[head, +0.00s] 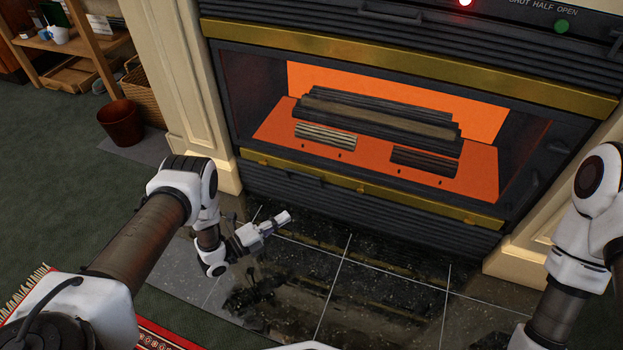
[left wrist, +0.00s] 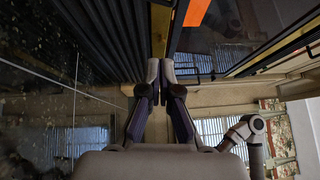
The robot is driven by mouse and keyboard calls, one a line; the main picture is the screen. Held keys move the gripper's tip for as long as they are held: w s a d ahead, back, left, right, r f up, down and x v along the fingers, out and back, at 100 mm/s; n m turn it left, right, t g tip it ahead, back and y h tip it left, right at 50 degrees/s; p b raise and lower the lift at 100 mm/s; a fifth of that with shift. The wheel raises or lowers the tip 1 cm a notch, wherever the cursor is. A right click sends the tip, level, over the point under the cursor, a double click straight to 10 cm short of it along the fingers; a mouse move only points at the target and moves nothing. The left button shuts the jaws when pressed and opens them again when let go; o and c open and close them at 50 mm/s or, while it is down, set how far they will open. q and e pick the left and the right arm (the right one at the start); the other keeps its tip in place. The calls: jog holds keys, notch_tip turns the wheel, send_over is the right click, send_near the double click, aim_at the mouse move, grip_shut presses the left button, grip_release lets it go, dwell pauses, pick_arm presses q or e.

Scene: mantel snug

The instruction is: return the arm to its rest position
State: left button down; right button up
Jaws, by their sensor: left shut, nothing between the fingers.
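My left arm comes in from the left in the head view and reaches over the dark hearth tiles. My left gripper (head: 284,218) is shut and empty in front of the lower vents of the fireplace (head: 352,192). In the left wrist view its two fingers (left wrist: 160,70) meet at the tips with nothing between them. My right arm stands folded at the right edge of the head view. Its gripper is out of the picture.
Dark glossy tiles (head: 390,290) cover the floor before the fireplace. A brown pot (head: 121,123) and a wicker basket (head: 144,95) stand at the left, by a wooden shelf (head: 85,45). A red fringed rug (head: 150,335) lies at the lower left.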

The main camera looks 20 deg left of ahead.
pick_arm(q)
jog(key=w+d+r+n+y+p, duration=0.1)
jog(key=w+d+r+n+p, duration=0.15)
jog(key=r, duration=0.45)
jog(key=w+d+r+n+y+p, duration=0.1)
jog(key=d+r+p, duration=0.25)
jog(key=r, duration=0.25)
jog(key=s+a+f+n+g+y+p, duration=0.1)
jog(key=s+a+f+n+g+y, duration=0.15)
jog(key=s+n+g, duration=0.5)
jog(key=s+a+f+n+g+y, duration=0.1)
jog(key=s+n+g+y, duration=0.25)
jog(key=s+n, duration=0.75)
jog(key=s+a+f+n+g+y+p, duration=0.1)
jog(key=s+a+n+g+y, duration=0.25)
jog(key=s, duration=1.05)
notch_tip(320, 180, up, 38)
jog(key=d+p, duration=0.1)
jog(key=p, duration=3.6)
jog(key=shift+d+n+g+p, duration=0.3)
jog(key=shift+n+g+p, duration=0.05)
jog(key=shift+n+p, duration=0.1)
